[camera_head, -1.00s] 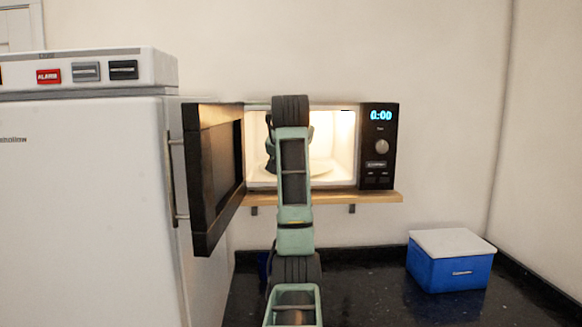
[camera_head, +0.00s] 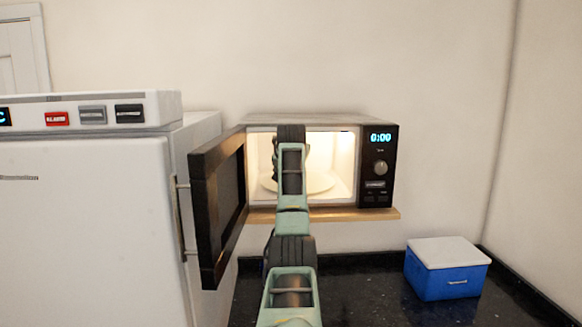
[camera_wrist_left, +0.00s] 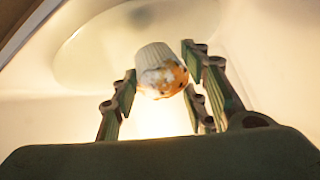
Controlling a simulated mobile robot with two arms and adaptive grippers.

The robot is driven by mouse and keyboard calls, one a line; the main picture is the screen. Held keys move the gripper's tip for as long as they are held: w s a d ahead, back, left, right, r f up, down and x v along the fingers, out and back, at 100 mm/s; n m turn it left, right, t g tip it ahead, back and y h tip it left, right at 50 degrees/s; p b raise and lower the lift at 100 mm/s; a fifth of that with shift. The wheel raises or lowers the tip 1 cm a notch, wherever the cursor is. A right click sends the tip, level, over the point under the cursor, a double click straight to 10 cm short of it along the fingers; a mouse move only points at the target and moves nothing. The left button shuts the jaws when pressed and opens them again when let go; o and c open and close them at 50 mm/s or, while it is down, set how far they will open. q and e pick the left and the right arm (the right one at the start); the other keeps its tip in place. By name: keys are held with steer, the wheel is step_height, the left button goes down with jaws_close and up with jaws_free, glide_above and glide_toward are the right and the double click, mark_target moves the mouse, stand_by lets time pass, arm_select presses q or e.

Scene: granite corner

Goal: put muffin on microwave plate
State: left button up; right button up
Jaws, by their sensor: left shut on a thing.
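The muffin (camera_wrist_left: 160,72) has a pale ridged wrapper and an orange-brown, dark-specked top. It sits between the fingers of my left gripper (camera_wrist_left: 157,78), which is shut on it. In the head view my left gripper (camera_head: 277,152) is inside the lit microwave (camera_head: 377,160), mostly behind my own arm, and the muffin is hidden. The pale round microwave plate (camera_head: 322,184) lies on the microwave floor, partly covered by my arm. It also shows in the left wrist view (camera_wrist_left: 88,62). The muffin appears apart from the plate; the exact gap cannot be told. My right gripper is not in view.
The microwave door (camera_head: 212,210) stands open on the left, near a white fridge (camera_head: 85,220). The microwave rests on a wooden shelf (camera_head: 350,214). A blue box with a white lid (camera_head: 445,275) stands on the dark counter (camera_head: 360,290) below.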

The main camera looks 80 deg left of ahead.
arm_select(q)
steer(key=shift+f, duration=0.75)
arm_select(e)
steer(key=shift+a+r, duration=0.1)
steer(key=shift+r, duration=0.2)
arm_select(q)
steer(key=shift+d+f, duration=0.1)
steer(key=shift+f, duration=0.05)
steer(key=shift+o, duration=0.9)
steer(key=o, duration=0.5)
steer(key=shift+c, duration=0.2)
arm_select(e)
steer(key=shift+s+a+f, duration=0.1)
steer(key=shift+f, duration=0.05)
